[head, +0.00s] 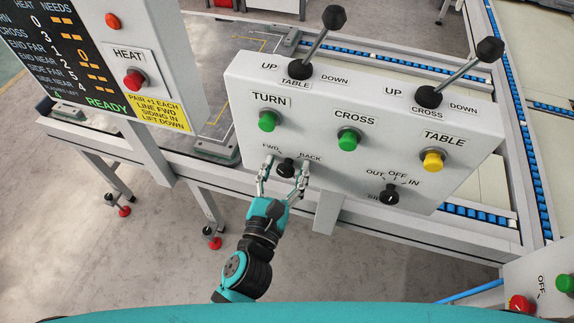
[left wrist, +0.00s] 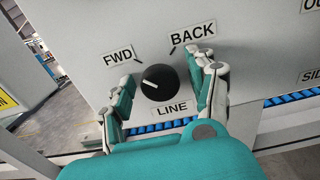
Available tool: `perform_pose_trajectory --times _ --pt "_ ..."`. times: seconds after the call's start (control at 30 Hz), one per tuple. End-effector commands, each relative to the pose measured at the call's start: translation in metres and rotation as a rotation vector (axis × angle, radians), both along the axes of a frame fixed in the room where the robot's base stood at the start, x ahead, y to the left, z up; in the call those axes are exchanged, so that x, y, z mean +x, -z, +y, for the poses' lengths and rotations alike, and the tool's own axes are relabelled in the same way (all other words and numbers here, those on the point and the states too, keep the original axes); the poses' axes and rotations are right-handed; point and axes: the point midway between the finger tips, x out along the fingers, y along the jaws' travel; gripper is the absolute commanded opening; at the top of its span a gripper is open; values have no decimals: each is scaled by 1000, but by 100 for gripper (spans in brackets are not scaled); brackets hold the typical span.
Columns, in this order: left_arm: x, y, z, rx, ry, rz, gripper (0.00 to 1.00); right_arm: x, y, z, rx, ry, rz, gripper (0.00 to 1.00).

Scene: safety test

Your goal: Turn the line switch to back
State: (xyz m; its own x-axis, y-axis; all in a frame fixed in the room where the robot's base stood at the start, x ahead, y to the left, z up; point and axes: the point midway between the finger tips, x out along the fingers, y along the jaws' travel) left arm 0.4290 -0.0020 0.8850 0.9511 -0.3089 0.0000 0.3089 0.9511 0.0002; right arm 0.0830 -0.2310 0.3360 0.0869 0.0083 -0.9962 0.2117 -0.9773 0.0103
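The line switch is a black round knob (head: 286,165) low on the left of the grey control box, between the FWD and BACK labels. In the left wrist view, the knob (left wrist: 160,83) sits above its LINE label (left wrist: 172,109), and its white mark points up and left, toward the FWD side (left wrist: 118,56). The BACK label (left wrist: 192,33) is at the upper right. My left gripper (head: 284,174) is open, with one finger on each side of the knob. Gaps show between the fingers and the knob in the wrist view. My right gripper is not in view.
The control box (head: 320,105) also carries a green TURN button (head: 268,121), a green CROSS button (head: 348,139), a yellow TABLE button (head: 432,160), an OUT/OFF/IN knob (head: 388,195) and two levers on top. A HEAT panel (head: 135,75) stands left. Conveyor frames lie behind.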

Motion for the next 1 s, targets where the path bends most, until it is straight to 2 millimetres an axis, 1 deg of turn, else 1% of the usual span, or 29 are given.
perform_pose_trajectory --times 0.03,0.07,0.27,0.47,0.77,1.0 --pt "0 0 0 0 0 0 57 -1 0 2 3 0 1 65" --pt "0 0 0 0 0 0 53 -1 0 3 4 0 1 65" --pt "0 0 0 0 0 0 27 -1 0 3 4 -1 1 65" --pt "0 0 0 0 0 0 1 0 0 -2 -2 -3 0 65" --pt "0 -1 -1 34 1 -11 0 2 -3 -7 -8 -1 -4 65" --pt "0 -2 -1 163 2 -54 0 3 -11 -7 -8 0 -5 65"
